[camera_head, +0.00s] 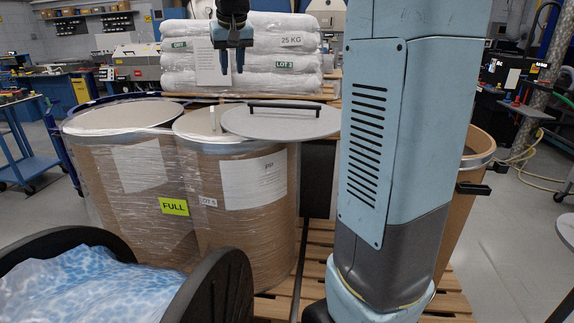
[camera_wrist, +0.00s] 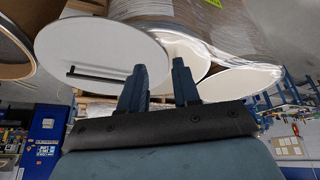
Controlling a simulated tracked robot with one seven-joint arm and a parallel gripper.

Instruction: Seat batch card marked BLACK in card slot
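I cannot make out a card marked BLACK or a card slot in either view. My gripper (camera_head: 232,70) hangs fingers-down in front of the stacked sacks, above and behind the middle drum. In the wrist view its two fingers (camera_wrist: 158,78) stand apart with nothing between them. The middle drum (camera_head: 250,230) is wrapped in film and carries a white sheet (camera_head: 254,181) and a small LOT label. A grey round lid (camera_head: 290,125) with a black handle lies over its right side; the lid also shows in the wrist view (camera_wrist: 115,45). A thin pale piece (camera_head: 215,118) stands near the middle drum's top; I cannot tell what it is.
A wrapped drum (camera_head: 110,215) with a yellow FULL label stands at left. White sacks (camera_head: 285,85) marked 25 KG are stacked behind. A black-rimmed container (camera_head: 215,290) with a blue-white bag is at front left. Another drum (camera_head: 475,150) stands at right, partly hidden by my arm.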

